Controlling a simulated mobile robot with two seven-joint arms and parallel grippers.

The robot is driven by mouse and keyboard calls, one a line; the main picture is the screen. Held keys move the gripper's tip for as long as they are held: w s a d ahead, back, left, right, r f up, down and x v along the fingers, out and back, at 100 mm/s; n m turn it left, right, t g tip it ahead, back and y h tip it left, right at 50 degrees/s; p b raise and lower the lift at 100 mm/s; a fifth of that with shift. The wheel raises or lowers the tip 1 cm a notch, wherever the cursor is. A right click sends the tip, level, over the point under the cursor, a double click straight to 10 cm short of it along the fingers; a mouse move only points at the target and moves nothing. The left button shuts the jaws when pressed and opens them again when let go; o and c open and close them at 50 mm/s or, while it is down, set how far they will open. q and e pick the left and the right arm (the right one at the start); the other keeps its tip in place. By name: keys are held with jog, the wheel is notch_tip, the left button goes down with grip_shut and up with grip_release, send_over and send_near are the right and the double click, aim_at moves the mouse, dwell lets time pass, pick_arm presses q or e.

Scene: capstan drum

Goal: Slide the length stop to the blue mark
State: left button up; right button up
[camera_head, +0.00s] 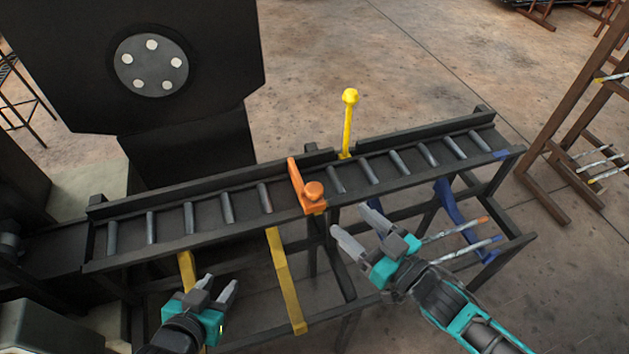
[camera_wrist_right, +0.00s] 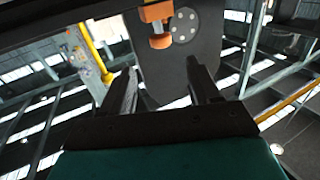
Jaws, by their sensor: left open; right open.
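The length stop (camera_head: 306,188) is an orange bracket with a round knob, sitting across the roller table near its middle. The blue mark (camera_head: 502,155) is a small patch on the table's front rail near the right end. My right gripper (camera_head: 354,224) is open and empty, in front of the rail, to the right of and below the stop in the head view. In the right wrist view the stop (camera_wrist_right: 157,24) shows beyond and above the two fingers (camera_wrist_right: 163,85). My left gripper (camera_head: 219,287) is open and empty, in front of the table, well left of the stop.
The roller table (camera_head: 205,240) has a raised back rail with a yellow lever (camera_head: 348,122) standing right of the stop. Yellow (camera_head: 283,275) and blue (camera_head: 452,207) parts hang below the frame. A dark machine with a round disc (camera_head: 151,65) stands behind left; a brown rack (camera_head: 565,130) is right.

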aim_at(320, 194)
jog(key=b+x, duration=0.1)
jog(key=x, duration=1)
jog(key=shift+w+a, duration=0.2)
jog(key=shift+a, duration=0.05)
grip_shut()
